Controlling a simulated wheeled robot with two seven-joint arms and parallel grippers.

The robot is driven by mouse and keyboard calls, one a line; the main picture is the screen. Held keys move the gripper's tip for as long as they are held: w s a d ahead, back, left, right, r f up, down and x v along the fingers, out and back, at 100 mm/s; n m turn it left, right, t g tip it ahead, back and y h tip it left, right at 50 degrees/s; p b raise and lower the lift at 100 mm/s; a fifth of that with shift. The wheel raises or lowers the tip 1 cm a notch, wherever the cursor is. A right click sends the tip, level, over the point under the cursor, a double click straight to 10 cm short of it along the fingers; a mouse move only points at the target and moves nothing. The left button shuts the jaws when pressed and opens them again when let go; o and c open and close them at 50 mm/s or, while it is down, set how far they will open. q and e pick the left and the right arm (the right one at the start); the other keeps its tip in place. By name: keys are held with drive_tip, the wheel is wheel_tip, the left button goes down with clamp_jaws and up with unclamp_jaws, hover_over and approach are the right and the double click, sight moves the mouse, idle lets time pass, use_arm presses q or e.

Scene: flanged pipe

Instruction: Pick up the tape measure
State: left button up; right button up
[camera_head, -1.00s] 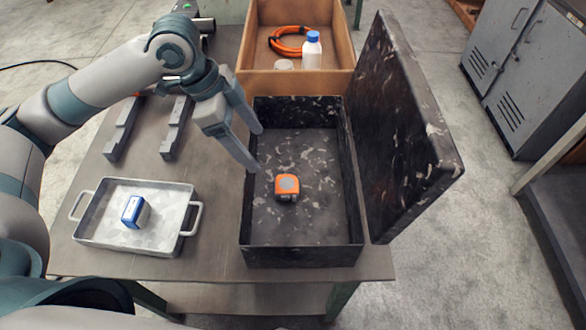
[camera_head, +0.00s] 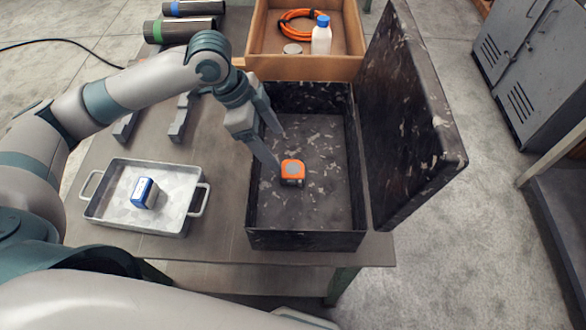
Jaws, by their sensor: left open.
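An orange tape measure (camera_head: 292,172) with a grey round face lies on the floor of an open black speckled box (camera_head: 306,240). My left gripper (camera_head: 281,152) reaches into the box from the upper left. It is open and empty, with its fingers pointing down. One fingertip is close to the upper left side of the tape measure in the picture; I cannot tell whether they touch. My right gripper is not in view.
The box's lid (camera_head: 412,120) stands open on the right. A metal tray (camera_head: 112,213) with a blue and white small box (camera_head: 144,193) is at the left. A wooden crate (camera_head: 300,67) behind holds an orange cable coil (camera_head: 297,27) and a white bottle (camera_head: 321,38).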

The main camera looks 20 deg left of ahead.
use_arm(q)
drive_tip(key=p, duration=0.1)
hover_over(291, 168)
drive_tip(key=a, duration=0.2)
drive_tip(key=f, duration=0.5)
drive_tip(key=shift+s+d+f, duration=0.1)
drive_tip(key=shift+s+f, duration=0.2)
drive_tip(key=shift+s, duration=0.05)
drive_tip(key=shift+d+f+p, duration=0.2)
drive_tip(key=shift+f+p, duration=0.35)
drive_tip(key=shift+p, duration=0.1)
drive_tip(key=p+x, duration=0.1)
drive_tip(key=x, duration=0.2)
drive_tip(key=shift+a+f, duration=0.1)
drive_tip(key=shift+f, duration=0.45)
drive_tip(key=shift+w, duration=0.1)
drive_tip(key=c, duration=1.3)
